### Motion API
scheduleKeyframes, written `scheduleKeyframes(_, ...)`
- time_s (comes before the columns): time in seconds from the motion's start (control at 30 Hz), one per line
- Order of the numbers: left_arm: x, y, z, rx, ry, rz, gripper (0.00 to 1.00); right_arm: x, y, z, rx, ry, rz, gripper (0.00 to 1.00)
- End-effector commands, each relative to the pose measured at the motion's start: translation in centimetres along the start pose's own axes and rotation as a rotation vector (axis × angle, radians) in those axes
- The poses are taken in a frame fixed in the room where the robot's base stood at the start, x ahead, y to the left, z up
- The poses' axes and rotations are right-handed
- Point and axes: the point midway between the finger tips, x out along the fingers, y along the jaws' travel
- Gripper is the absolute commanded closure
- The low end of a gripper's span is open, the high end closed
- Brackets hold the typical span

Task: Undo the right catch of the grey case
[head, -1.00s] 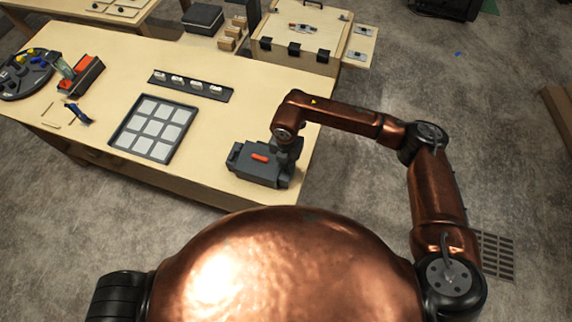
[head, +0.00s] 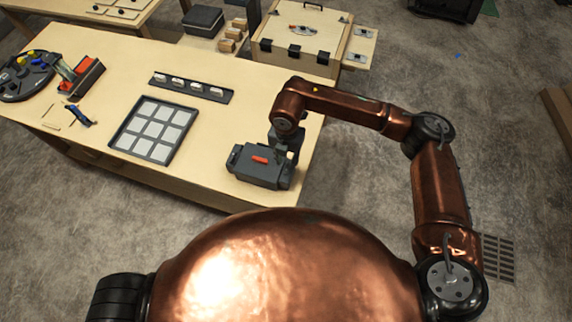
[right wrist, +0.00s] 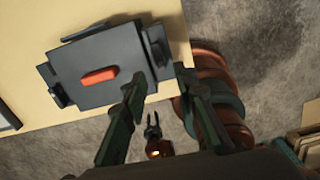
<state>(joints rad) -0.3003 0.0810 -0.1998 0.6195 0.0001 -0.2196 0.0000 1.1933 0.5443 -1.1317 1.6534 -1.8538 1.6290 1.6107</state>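The grey case (head: 259,166) lies on the table's front right corner, with a red handle on top. It also shows in the right wrist view (right wrist: 95,90). Its right catch (right wrist: 158,46) is a dark piece on the right side; whether it is fastened is unclear. The other catch (right wrist: 52,82) is on the left side. My right gripper (right wrist: 158,82) is open, its fingers apart near the case's right front corner, with nothing visible between them. In the head view it is mostly hidden under my wrist. What looks like my left gripper (right wrist: 153,125) shows small and low, prongs apart.
A tray of pale squares (head: 152,130) and a dark strip with white pieces (head: 191,87) lie left of and behind the case. A wooden box (head: 300,34) stands beyond the table. The table's right edge is close to the case.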

Motion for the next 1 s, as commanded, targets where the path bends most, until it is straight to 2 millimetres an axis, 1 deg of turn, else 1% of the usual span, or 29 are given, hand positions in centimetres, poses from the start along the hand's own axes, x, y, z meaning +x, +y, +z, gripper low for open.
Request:
scheduleKeyframes(0.03,0.0,0.0,0.0,0.0,0.0,0.0,0.73,-1.2,0.1,0.1,-0.001,-0.003,0.001,0.73)
scheduleKeyframes(0.2,0.0,0.1,-0.1,0.0,0.001,0.001,0.73,-4.3,0.0,0.1,0.0,-0.002,0.0,0.73)
scheduleKeyframes(0.3,0.0,0.1,-0.1,0.0,0.001,0.001,0.73,-5.5,0.0,0.1,0.0,-0.001,0.0,0.73)
scheduleKeyframes(0.4,0.0,0.1,-0.1,0.0,0.001,0.001,0.73,-6.2,0.0,0.1,0.001,-0.001,-0.001,0.73)
scheduleKeyframes(0.57,0.0,0.1,-0.1,0.0,0.001,0.001,0.73,-6.6,0.0,0.0,0.0,0.0,-0.001,0.73)
scheduleKeyframes(1.0,0.0,0.1,-0.1,0.0,0.001,0.001,0.73,-6.5,0.0,0.0,0.0,0.001,0.0,0.73)
